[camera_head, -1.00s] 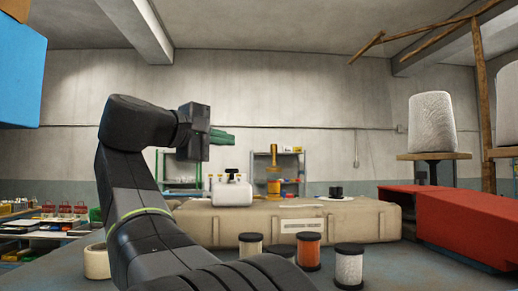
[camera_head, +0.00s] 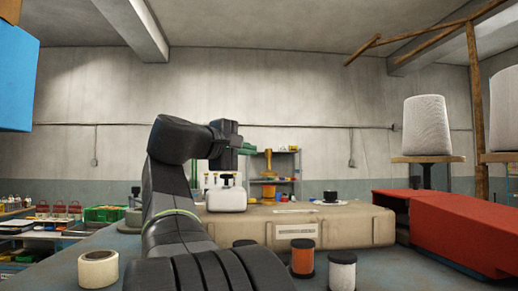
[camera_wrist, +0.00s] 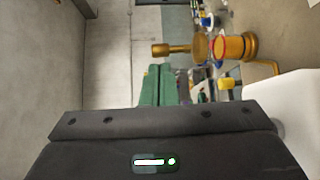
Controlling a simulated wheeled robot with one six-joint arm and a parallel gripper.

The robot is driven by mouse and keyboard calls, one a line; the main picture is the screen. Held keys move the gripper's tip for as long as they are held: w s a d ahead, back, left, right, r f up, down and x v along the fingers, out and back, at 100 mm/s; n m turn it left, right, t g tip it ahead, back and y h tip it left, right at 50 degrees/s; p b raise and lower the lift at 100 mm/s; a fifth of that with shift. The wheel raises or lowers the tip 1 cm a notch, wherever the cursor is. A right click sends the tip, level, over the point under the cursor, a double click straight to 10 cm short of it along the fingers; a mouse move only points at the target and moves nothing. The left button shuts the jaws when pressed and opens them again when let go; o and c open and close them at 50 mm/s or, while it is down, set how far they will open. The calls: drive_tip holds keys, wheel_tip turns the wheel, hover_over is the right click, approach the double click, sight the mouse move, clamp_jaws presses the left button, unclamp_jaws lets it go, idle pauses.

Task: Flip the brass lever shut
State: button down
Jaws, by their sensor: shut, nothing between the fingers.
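A brass-coloured piece (camera_head: 268,163) stands upright behind the beige case in the head view, with a narrow stem above a wider body. In the sideways wrist view the brass piece (camera_wrist: 232,46) shows a narrow handle pointing left, a wide body and a red ring. I take this handle to be the lever. My gripper (camera_head: 247,150) has green fingers, shut and empty, just left of the brass stem in the head view. In the wrist view my gripper (camera_wrist: 158,82) is apart from the handle. The depth between them is unclear.
A long beige case (camera_head: 350,225) lies across the bench, with a white container (camera_head: 226,199) by it. Spools, including an orange one (camera_head: 303,258), stand in front. A tape roll (camera_head: 98,268) is at left. A red box (camera_head: 455,230) is at right. Air above the case is free.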

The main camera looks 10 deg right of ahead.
sight(267, 152)
drive_tip(key=shift+p+x, duration=0.55)
drive_tip(key=shift+x, duration=1.75)
drive_tip(key=shift+d, duration=0.25)
